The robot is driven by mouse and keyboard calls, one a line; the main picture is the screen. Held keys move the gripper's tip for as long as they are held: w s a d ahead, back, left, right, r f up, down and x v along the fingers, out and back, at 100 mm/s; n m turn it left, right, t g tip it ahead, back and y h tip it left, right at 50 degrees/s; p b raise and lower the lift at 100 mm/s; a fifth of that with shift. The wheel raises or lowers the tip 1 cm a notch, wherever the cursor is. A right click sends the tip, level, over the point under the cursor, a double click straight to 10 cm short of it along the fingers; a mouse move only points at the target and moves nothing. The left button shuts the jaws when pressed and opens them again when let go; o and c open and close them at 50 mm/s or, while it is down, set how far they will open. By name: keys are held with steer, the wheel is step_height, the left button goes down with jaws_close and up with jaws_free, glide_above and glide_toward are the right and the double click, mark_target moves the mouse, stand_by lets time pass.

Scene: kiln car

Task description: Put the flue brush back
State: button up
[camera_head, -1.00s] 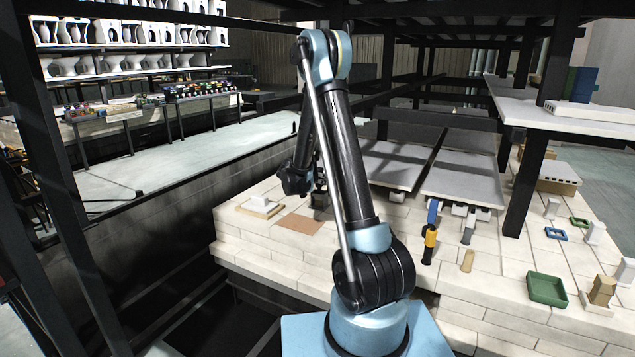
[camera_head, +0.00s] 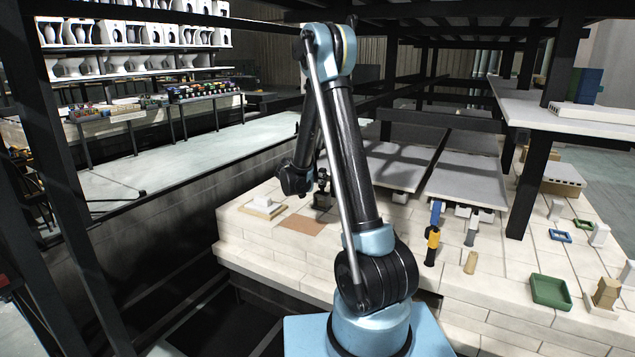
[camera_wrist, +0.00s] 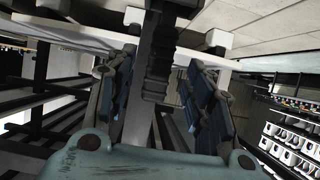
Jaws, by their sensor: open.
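I cannot tell for certain which thing is the flue brush. In the wrist view a dark ribbed piece (camera_wrist: 160,50) shows between the two blue-padded fingers of my open gripper (camera_wrist: 160,85). I cannot tell whether they touch it. In the head view a small dark upright piece (camera_head: 322,199) is beside my arm, near a flat brown patch (camera_head: 302,224) on the pale brick deck (camera_head: 265,235). My arm hides part of that area, and the fingers are not clear there. A yellow-and-black handled tool (camera_head: 432,246) stands right of my arm.
A blue-topped piece (camera_head: 435,212), a grey-handled piece (camera_head: 471,232) and a tan cylinder (camera_head: 470,263) stand near the tool. A green tray (camera_head: 549,291) lies at right. Dark frame posts (camera_head: 525,180) rise around the deck.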

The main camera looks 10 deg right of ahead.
steer(key=shift+v, duration=1.9)
steer(key=v, duration=1.2)
steer(key=shift+d, duration=0.1)
